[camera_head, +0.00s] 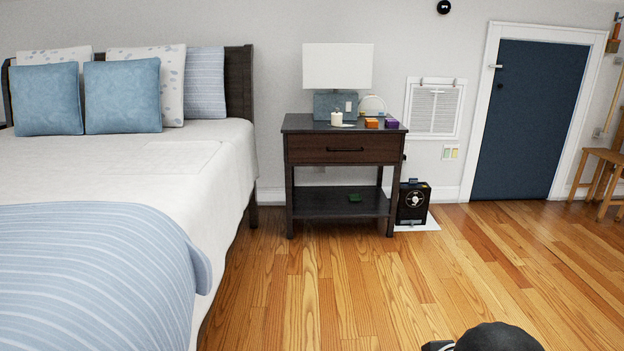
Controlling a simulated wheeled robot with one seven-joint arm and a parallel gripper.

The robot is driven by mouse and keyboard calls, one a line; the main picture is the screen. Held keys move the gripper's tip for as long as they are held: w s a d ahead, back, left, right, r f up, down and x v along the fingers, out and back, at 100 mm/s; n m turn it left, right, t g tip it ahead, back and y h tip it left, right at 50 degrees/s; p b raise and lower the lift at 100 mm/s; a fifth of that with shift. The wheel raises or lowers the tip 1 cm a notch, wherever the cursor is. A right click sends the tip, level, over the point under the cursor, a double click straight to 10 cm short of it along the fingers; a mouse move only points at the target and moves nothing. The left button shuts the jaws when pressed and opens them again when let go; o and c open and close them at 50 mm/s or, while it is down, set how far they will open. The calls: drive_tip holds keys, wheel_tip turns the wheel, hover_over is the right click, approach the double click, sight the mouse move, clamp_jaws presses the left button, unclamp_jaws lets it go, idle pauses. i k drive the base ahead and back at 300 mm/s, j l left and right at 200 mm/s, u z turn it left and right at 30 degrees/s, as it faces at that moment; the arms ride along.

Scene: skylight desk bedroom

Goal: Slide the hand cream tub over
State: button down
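On the dark wooden nightstand (300,124), a small white round thing (337,118) stands near the front of the top, left of middle. It may be the hand cream tub, but it is too small to tell for sure. An orange block-like item (371,123) and a purple one (392,123) sit to its right. A black rounded part of my own arm shows at the bottom edge, far from the nightstand. My gripper's fingers are not in view.
A lamp with a white shade (337,66) stands at the back of the nightstand. A green item (355,198) lies on its lower shelf. A bed (130,160) is on the left, a black box (412,203) right of the nightstand. The wooden floor (330,290) in front is clear.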

sight(337, 120)
drive_tip(key=i+j, duration=0.1)
drive_tip(key=i, duration=2.3)
